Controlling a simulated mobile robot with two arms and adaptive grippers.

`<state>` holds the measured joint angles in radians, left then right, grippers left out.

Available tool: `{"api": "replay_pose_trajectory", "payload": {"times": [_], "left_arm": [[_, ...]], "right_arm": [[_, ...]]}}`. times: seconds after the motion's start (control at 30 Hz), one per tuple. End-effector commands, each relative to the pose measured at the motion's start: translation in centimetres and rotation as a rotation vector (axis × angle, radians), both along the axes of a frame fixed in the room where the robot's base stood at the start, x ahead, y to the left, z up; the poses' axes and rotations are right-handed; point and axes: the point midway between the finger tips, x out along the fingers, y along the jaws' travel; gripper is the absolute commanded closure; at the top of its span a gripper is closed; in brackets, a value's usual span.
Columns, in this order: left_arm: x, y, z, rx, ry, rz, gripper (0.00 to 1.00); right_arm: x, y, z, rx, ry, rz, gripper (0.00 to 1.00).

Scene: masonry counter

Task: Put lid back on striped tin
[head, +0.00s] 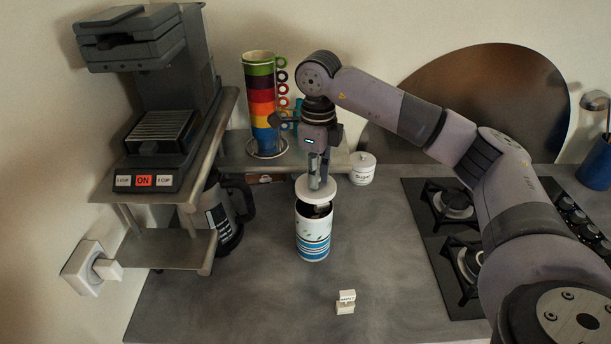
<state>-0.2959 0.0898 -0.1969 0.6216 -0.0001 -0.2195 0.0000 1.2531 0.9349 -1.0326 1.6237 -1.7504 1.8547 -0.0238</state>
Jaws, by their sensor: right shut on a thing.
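The striped tin (313,240) stands upright on the grey counter, white with blue bands near its base. Its open top shows dark inside. A round white lid (307,191) is just above the tin, covering part of the opening from this view. My right gripper (319,180) points down and is shut on the lid. The lid looks slightly tilted, and a dark gap shows between it and the tin's rim. Whether the lid touches the rim at the back is hidden. My left gripper is not in the head view.
A coffee machine (150,110) on a stand and a dark carafe (222,215) are at left. A stack of coloured cups (262,100) and a sugar jar (363,170) are behind. A small white label block (346,301) is in front. A gas hob (440,230) is at right.

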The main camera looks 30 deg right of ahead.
Motion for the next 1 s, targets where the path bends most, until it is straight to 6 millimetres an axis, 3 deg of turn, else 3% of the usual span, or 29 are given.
{"api": "replay_pose_trajectory", "payload": {"times": [0.1,0.2,0.6,1.0], "left_arm": [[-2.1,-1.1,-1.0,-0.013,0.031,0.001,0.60],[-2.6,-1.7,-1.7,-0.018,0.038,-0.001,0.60],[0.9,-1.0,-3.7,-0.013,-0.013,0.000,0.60],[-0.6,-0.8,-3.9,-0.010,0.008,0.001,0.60]], "right_arm": [[0.0,0.0,-1.2,-0.001,0.001,0.000,1.00],[0.0,0.0,-2.2,-0.001,0.001,0.000,1.00],[0.0,0.1,-5.5,0.000,0.000,0.000,1.00],[0.0,0.1,-5.7,0.000,0.000,0.000,1.00]]}}
